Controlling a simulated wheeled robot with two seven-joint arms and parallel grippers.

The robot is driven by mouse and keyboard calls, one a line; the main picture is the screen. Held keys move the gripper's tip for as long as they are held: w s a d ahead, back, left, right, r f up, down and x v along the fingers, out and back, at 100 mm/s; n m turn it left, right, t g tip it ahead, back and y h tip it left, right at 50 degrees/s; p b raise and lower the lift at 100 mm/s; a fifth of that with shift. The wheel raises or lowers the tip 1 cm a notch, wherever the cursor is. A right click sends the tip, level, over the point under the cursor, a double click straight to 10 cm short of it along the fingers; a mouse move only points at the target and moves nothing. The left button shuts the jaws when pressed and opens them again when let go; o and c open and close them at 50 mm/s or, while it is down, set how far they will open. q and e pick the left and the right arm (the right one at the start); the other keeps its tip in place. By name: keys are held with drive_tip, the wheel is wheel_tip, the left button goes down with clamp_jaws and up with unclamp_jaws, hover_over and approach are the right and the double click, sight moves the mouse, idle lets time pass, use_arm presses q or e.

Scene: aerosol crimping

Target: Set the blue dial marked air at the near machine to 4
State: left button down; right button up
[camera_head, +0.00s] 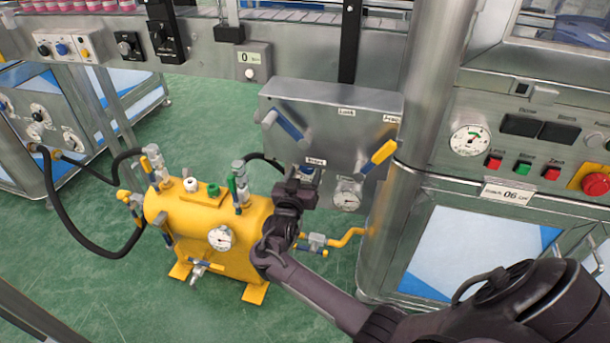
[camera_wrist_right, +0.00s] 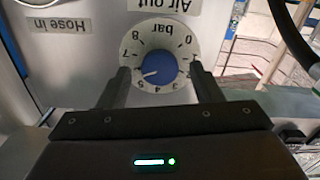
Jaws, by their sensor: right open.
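The blue dial (camera_wrist_right: 156,68) sits on a round white scale plate marked bar, with figures up to 8, which appears upside down in the right wrist view. A label reading Air out is beside it. In the head view my right gripper (camera_head: 302,182) is at the grey panel's lower edge and mostly hides the dial. My left gripper is not in view.
The grey panel (camera_head: 330,105) carries a blue lever (camera_head: 287,125), a yellow lever (camera_head: 380,156) and a gauge (camera_head: 347,195). A yellow tank (camera_head: 240,245) with valves and hoses stands left of my right arm. A steel column (camera_head: 430,90) rises to the right.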

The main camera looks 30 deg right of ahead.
drive_tip(key=shift+w+d, duration=0.4)
drive_tip(key=shift+d, duration=0.1)
drive_tip(key=c, duration=1)
